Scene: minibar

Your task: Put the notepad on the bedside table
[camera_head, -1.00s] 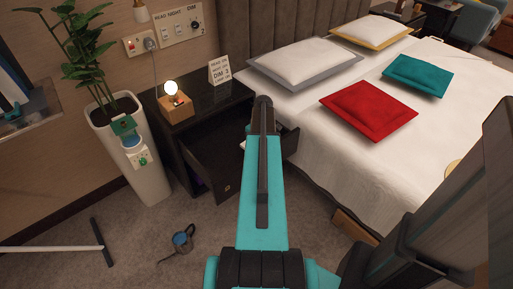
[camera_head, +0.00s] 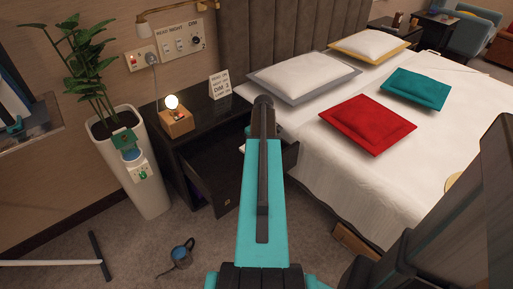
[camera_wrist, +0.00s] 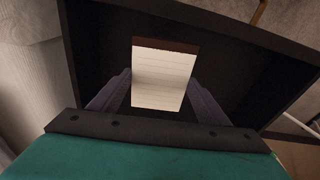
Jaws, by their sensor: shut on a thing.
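The notepad (camera_wrist: 163,80), cream with ruled lines and a dark brown top band, shows in the wrist view. My gripper (camera_wrist: 161,92) is shut on it, with one purple-grey finger at each side. Behind it lies the dark interior of the open drawer (camera_wrist: 95,50). I cannot tell how high above the drawer floor the notepad is. In the head view the black bedside table (camera_head: 228,112) stands left of the bed, with its drawer (camera_head: 207,182) pulled out. My arm hides the gripper and notepad there.
On the tabletop stand a glowing lamp on a wooden block (camera_head: 176,121) and a white sign (camera_head: 220,86), with clear surface around them. A tall white planter (camera_head: 143,180) is left of the table. The bed (camera_head: 400,180) is on the right.

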